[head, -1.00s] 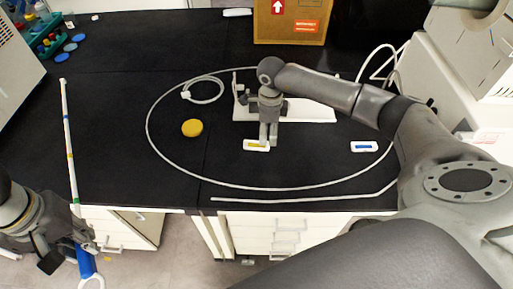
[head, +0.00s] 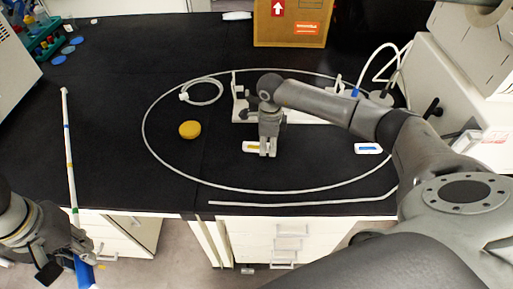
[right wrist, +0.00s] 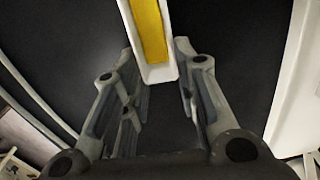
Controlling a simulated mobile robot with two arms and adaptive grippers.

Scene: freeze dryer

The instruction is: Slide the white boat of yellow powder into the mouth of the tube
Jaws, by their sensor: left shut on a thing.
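The white boat of yellow powder (head: 248,147) lies on the black bench, inside a large loop of pale tubing. My right gripper (head: 268,154) is over the boat's right end, fingers pointing down. In the right wrist view the boat (right wrist: 153,72) has its near end between the spread fingers (right wrist: 155,62), with narrow gaps at its sides. My left gripper (head: 80,250), at the lower left, is shut on a long tube (head: 68,150) with coloured bands. The tube's far end lies over the bench. Its near, blue part runs past the gripper, and its mouth is cut off by the frame.
A second boat with blue contents (head: 368,149) lies to the right. A white stand (head: 300,114) is just behind my right gripper. A yellow disc (head: 190,130) lies to the left. A cardboard box (head: 290,25) stands at the back. The bench's left middle is clear.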

